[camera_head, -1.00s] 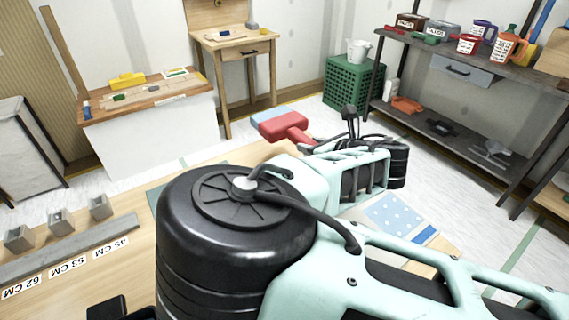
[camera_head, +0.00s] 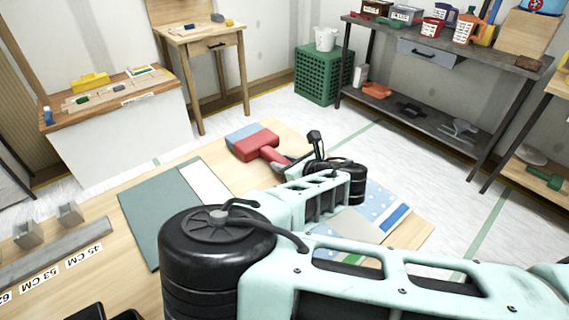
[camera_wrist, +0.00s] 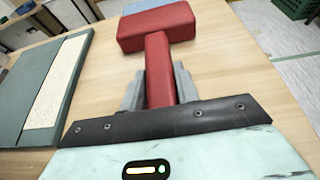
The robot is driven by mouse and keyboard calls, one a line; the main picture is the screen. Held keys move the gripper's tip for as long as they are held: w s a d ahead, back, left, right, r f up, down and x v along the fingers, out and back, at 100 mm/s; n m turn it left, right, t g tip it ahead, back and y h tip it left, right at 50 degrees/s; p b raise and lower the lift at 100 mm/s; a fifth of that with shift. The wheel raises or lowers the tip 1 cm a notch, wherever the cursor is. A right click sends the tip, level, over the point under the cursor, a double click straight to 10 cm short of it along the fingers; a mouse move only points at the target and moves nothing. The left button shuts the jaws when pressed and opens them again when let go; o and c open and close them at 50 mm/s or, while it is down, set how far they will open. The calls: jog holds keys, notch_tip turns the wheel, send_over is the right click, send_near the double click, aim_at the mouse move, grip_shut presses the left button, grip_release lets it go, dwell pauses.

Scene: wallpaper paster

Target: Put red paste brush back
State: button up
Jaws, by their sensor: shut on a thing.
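The red paste brush (camera_head: 258,144) has a red block head with a blue-grey far part and a red handle. In the wrist view its red head (camera_wrist: 157,27) points away from me, and the blue-grey part shows behind it. My gripper (camera_wrist: 159,88) is shut on the red handle, with a grey finger on each side. In the head view my gripper (camera_head: 287,163) is at the far part of the table, partly hidden by my wrist. The brush is over the wooden table (camera_head: 160,173); I cannot tell whether it touches it.
A green mat (camera_head: 150,215) with a white strip lies left of the brush. Blue dotted paper (camera_head: 385,203) lies at the right. A dark shelf (camera_head: 440,62) holding labelled red containers (camera_head: 433,27) stands at the back right, beside a green crate (camera_head: 322,75).

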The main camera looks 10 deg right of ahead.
jog(key=shift+f, duration=0.2)
jog(key=o, duration=1.1)
jog(key=shift+f, duration=0.1)
